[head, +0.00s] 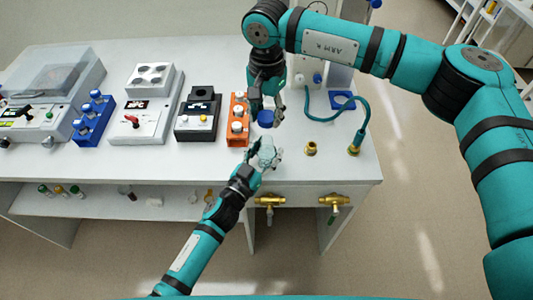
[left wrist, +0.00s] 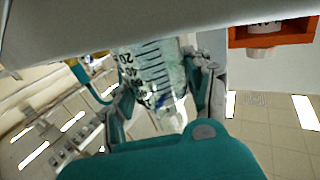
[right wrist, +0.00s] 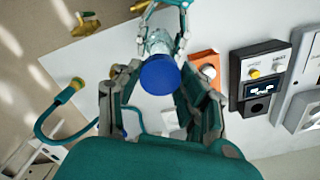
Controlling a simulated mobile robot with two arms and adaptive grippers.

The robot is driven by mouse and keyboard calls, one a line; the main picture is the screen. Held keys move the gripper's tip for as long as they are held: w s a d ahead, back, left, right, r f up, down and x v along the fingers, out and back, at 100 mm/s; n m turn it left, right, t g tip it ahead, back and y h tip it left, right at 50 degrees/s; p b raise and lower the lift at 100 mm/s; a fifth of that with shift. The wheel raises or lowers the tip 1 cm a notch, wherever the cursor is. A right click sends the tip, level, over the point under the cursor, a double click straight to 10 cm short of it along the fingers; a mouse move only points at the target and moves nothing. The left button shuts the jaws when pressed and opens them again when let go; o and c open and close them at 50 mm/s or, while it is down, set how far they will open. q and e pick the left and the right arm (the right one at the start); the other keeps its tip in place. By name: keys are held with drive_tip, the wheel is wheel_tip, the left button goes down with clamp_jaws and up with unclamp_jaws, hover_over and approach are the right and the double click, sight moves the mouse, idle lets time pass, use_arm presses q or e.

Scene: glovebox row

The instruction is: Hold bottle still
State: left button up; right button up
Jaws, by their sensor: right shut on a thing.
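A clear graduated bottle (head: 267,153) is at the table's front edge, between the fingers of my left gripper (head: 262,156). Its printed scale shows in the left wrist view (left wrist: 152,75), with a finger along each side. My right gripper (head: 268,103) comes from above and is shut on a round blue cap (head: 265,118). In the right wrist view the cap (right wrist: 160,75) lies in line with the bottle (right wrist: 158,42) and hides part of it. In the head view a gap shows between cap and bottle; I cannot tell whether they touch.
An orange rack (head: 238,118) with white-capped items stands just left of the grippers. A black device (head: 198,118) is further left. A teal hose (head: 335,115) and brass fitting (head: 311,148) lie to the right. Brass valves (head: 270,201) stick out below the front edge.

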use_arm(q)
clamp_jaws()
use_arm(e)
hover_over(265, 137)
drive_tip(key=s, duration=0.1)
drive_tip(key=shift+f, duration=2.5)
drive_tip(key=shift+s+d, duration=0.15)
drive_tip(key=shift+d, duration=0.05)
drive_tip(key=shift+s+a+f, duration=0.15)
drive_tip(key=shift+s+f, duration=0.1)
drive_tip(key=shift+f, duration=0.6)
drive_tip(key=shift+f, duration=0.6)
